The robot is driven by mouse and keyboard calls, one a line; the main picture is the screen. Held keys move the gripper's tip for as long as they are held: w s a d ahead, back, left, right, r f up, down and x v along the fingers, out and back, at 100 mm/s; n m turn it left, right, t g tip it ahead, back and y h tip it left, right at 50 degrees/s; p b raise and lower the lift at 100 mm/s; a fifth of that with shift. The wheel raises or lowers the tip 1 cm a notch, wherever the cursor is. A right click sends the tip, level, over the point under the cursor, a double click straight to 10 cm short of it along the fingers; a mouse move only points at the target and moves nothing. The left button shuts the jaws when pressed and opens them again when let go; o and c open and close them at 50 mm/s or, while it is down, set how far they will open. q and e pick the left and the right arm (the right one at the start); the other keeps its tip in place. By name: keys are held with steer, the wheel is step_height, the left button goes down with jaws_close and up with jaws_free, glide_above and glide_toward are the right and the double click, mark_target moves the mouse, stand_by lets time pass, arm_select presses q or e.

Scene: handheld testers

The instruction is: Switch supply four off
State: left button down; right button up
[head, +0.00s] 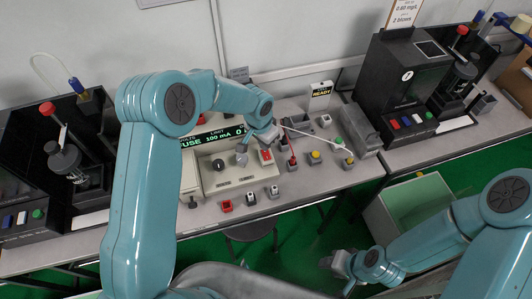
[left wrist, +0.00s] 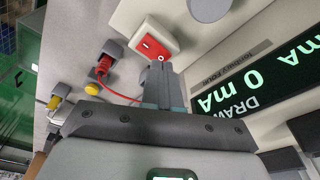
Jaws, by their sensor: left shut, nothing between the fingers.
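The supply (head: 222,180) is a cream bench unit with a dark green-lit display (head: 215,138). In the left wrist view the switch (left wrist: 152,42) shows light marks on red; which side is pressed is unclear. My left gripper (head: 268,138) is shut and empty, its fingertips (left wrist: 158,72) close to the switch; contact cannot be told. My right gripper (head: 342,266) hangs low, away from the bench.
Red and yellow plugs (head: 292,162) with leads lie right of the supply. Several small blocks and buttons (head: 250,198) stand along the bench front. Black testers stand at left (head: 60,170) and right (head: 405,85). A READY sign (head: 321,92) stands behind.

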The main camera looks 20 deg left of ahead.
arm_select(q)
steer(key=shift+f+b, duration=0.85)
steer(key=shift+f, duration=0.05)
stand_by(0.7)
steer(key=shift+r, duration=0.1)
steer(key=shift+r+p, duration=1.85)
steer(key=shift+r, duration=1.65)
steer(key=shift+w, duration=0.1)
